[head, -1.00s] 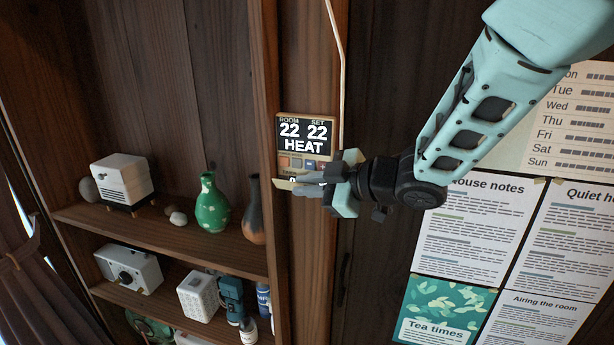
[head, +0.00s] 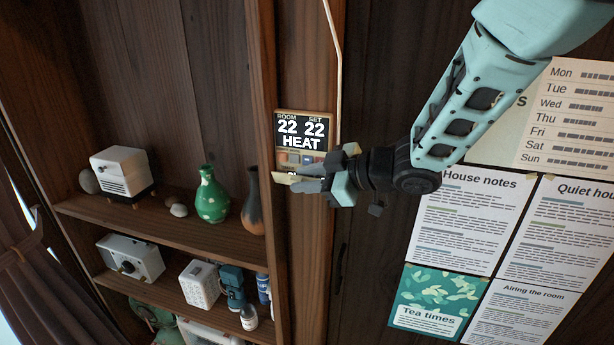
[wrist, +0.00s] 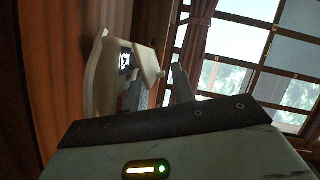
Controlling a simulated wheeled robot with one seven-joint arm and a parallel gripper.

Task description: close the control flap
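The wall control panel (head: 304,132) is mounted on the wooden post, with a lit display reading ROOM 22, SET 22, HEAT and small buttons below it. Its cream flap (head: 284,178) stands open at the panel's lower edge, sticking out from the post. In the wrist view the panel (wrist: 104,75) shows edge-on and the flap (wrist: 149,62) juts out from it. My gripper (head: 303,186) is at the flap's right and slightly below it in the head view; its grey fingers look together and empty. One fingertip (wrist: 181,82) shows beside the flap; I cannot tell whether they touch.
A pale cable (head: 337,60) runs down the wall above my gripper. Shelves on the left hold a white box (head: 122,172), a green vase (head: 211,196) and a dark vase (head: 253,205). Paper notices (head: 458,225) hang on the right. A window (wrist: 240,45) shows in the wrist view.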

